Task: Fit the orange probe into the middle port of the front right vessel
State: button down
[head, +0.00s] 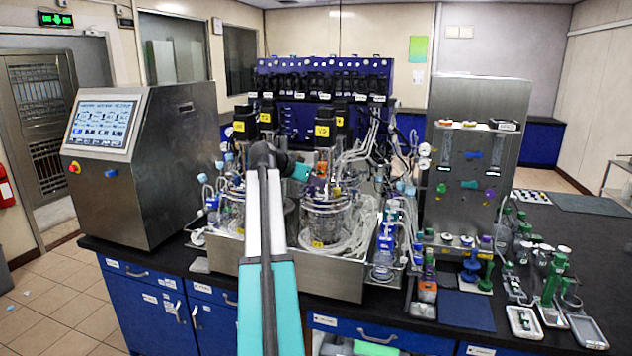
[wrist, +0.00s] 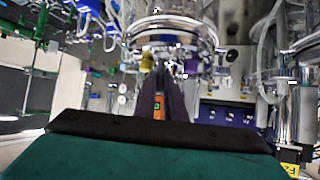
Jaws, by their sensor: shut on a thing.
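The front right vessel (head: 327,222) is a glass jar with a steel head plate, standing in a steel tray below a black motor marked V3. My gripper (head: 316,184) is at the top of this vessel, reaching in from the left. In the wrist view the dark fingers of my gripper (wrist: 160,97) are shut on the orange probe (wrist: 158,107), of which a small orange patch shows between them. A round steel head plate (wrist: 172,22) is just beyond the fingertips. The probe's lower end and the middle port are hidden, so I cannot tell whether the probe is in a port.
The left vessel (head: 232,212) stands beside it, partly behind my arm. Tubes and cables crowd around both vessels. A steel console with a screen (head: 102,124) is at the left, and a steel pump tower (head: 470,150) at the right. Small trays (head: 524,322) lie on the black bench.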

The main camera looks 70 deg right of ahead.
jog(key=shift+f+b, duration=0.5)
jog(key=shift+f, duration=0.1)
jog(key=c, duration=1.8)
grip_release()
jog(key=shift+r, duration=0.2)
jog(key=shift+a+r+p, duration=0.1)
jog(key=shift+r+p, duration=0.45)
jog(key=shift+b+v, duration=1.85)
jog(key=shift+v, duration=4.05)
jog(key=shift+f, duration=0.15)
